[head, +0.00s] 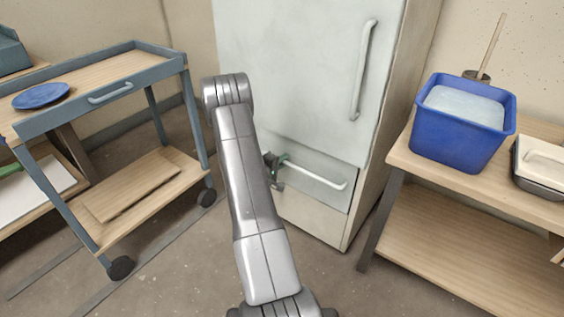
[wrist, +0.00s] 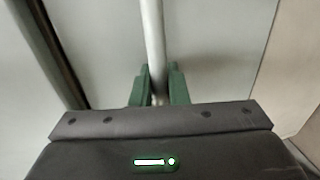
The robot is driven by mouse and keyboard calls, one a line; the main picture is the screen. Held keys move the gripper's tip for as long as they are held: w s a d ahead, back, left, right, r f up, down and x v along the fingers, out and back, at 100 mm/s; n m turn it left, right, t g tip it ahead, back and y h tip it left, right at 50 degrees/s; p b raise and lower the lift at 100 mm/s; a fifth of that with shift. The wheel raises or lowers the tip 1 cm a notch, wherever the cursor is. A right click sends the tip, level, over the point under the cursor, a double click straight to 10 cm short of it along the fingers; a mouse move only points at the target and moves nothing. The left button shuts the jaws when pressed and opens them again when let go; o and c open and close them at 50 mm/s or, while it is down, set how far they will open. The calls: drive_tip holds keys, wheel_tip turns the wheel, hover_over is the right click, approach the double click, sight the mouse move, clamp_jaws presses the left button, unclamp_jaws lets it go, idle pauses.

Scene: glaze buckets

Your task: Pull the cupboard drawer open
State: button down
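The pale grey-green cupboard (head: 290,75) stands at the back centre. Its drawer (head: 318,193) is low down, below the tall door, with a horizontal white bar handle (head: 325,178). The drawer front looks about flush with the cupboard; a small gap would be hard to make out. My gripper (head: 279,160) is at the left part of this handle, partly hidden behind my arm. In the wrist view, the green fingers of my gripper (wrist: 159,88) lie on both sides of the handle (wrist: 153,35), close against it, and look shut on it.
The door has a long vertical handle (head: 363,70). A blue-grey trolley (head: 75,115) with a blue plate (head: 41,96) stands left. A wooden table (head: 455,172) at right bears a blue bucket (head: 455,148) and a lidded tray (head: 540,170). The floor before the drawer is clear around my arm.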

drive_tip(key=f+p+v, duration=0.2)
drive_tip(key=p+v, duration=0.1)
drive_tip(key=v, duration=1)
drive_tip(key=f+p+v, duration=0.3)
drive_tip(key=v, duration=1)
drive_tip(key=shift+s+a, duration=0.35)
drive_tip(key=shift+s, duration=0.05)
drive_tip(key=c, duration=1.5)
unclamp_jaws()
drive_tip(key=p+v, duration=0.3)
drive_tip(key=v, duration=1)
drive_tip(key=shift+s+a, duration=0.3)
drive_tip(key=shift+w+d, duration=0.1)
drive_tip(key=shift+w, duration=0.05)
drive_tip(key=shift+b+x, duration=1.3)
drive_tip(key=shift+x, duration=5.55)
